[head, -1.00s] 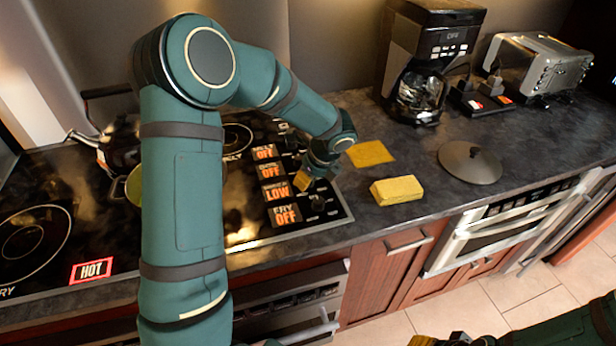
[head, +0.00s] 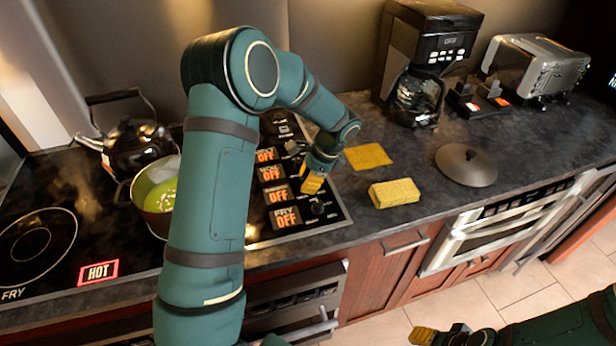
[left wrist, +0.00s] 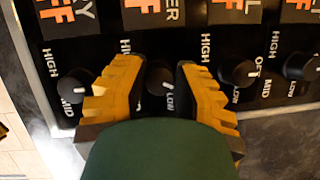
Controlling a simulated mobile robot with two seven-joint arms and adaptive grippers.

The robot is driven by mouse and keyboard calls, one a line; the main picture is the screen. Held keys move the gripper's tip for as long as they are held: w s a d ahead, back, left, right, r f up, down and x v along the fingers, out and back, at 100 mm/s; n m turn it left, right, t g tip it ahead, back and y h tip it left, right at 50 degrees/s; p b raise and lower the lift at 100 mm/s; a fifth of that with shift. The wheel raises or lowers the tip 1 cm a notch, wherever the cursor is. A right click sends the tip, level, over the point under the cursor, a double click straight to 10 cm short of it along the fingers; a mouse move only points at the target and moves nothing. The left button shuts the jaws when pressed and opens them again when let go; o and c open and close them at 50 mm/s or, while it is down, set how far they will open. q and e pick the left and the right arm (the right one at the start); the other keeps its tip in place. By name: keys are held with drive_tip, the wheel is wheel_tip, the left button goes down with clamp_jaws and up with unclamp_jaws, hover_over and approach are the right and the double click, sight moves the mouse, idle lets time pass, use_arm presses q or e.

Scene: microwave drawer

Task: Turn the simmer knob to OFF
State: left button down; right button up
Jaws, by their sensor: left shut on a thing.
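The simmer knob (left wrist: 160,80) sits between the yellow fingers of my left gripper (left wrist: 158,95) in the left wrist view. The fingers are shut on it, and its lower part is partly covered. A short white mark shows on the knob near the LOW print. In the head view my left gripper (head: 313,184) is at the right edge of the control panel and hides the knob there. The simmer display (head: 278,194), third from the back, reads OFF in orange. My right gripper (head: 438,335) is at the bottom edge, away from the stove, its jaw opening unclear.
Neighbouring knobs (left wrist: 75,85) and (left wrist: 238,73) stand close on both sides of the fingers. A pot with green contents (head: 155,190) and a kettle (head: 135,145) stand on the cooktop. A HOT sign (head: 98,272) glows. A yellow sponge (head: 394,193) lies on the counter.

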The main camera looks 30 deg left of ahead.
use_arm(q)
drive_tip(key=n+h, duration=0.1)
drive_tip(key=n, duration=0.1)
drive_tip(key=n+g+p, duration=0.1)
drive_tip(key=n, duration=0.2)
drive_tip(key=shift+s+f+h+p, duration=0.1)
drive_tip(key=shift+f+h+p, duration=0.05)
drive_tip(key=shift+h+p, duration=0.2)
drive_tip(key=shift+n, duration=0.3)
drive_tip(key=c, duration=0.7)
unclamp_jaws()
drive_tip(key=v, duration=1.2)
drive_tip(key=shift+w+a, duration=0.1)
drive_tip(key=shift+w, duration=0.1)
